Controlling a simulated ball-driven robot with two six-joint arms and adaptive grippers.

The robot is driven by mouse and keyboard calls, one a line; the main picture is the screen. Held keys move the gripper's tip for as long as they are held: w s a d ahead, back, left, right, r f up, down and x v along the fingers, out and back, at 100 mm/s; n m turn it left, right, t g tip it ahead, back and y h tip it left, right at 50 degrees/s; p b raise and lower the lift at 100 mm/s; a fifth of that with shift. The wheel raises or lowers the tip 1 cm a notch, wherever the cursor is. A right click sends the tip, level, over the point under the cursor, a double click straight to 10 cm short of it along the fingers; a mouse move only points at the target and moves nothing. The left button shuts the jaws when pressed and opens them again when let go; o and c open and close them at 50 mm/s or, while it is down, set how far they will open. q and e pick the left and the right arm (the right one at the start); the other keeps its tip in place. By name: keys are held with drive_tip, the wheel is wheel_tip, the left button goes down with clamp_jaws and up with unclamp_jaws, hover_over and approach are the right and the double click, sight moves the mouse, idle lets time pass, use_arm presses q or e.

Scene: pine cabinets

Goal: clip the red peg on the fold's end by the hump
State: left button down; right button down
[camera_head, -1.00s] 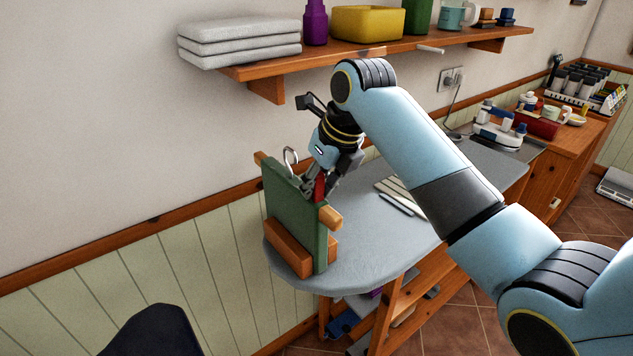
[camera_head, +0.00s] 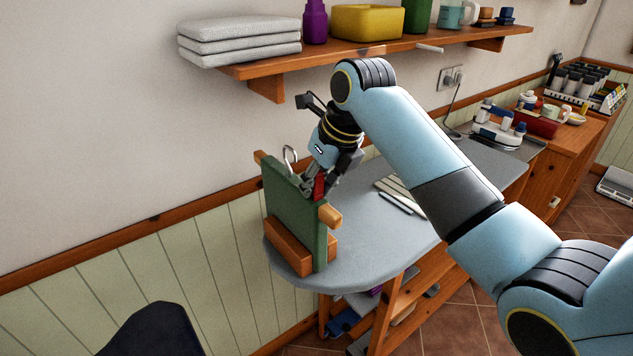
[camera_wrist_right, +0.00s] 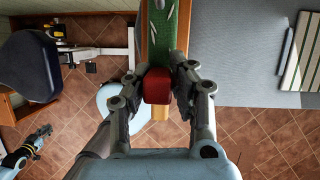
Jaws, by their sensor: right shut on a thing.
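A green cloth (camera_head: 285,205) hangs folded over a wooden bar whose end (camera_head: 330,215) sticks out on the right, at the rounded near end of the grey table. My right gripper (camera_head: 314,187) is at the top of the fold, near that bar end. It is shut on the red peg (camera_head: 320,185), which also shows between the fingers in the right wrist view (camera_wrist_right: 157,86). There the peg lies over the end of the green fold (camera_wrist_right: 165,40). Whether the peg's jaws straddle the cloth is hidden.
A metal ring (camera_head: 289,157) stands up behind the cloth. A striped board (camera_head: 398,190) and a pen lie on the grey table (camera_head: 360,245) to the right. A shelf (camera_head: 375,48) with folded towels (camera_head: 240,40) runs along the wall above.

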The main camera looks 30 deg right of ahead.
drive_tip(key=shift+s+f, duration=0.3)
drive_tip(key=shift+f, duration=0.15)
drive_tip(key=c, duration=1.1)
unclamp_jaws()
drive_tip(key=shift+w, duration=0.2)
drive_tip(key=shift+r, duration=0.1)
drive_tip(key=shift+r, duration=0.1)
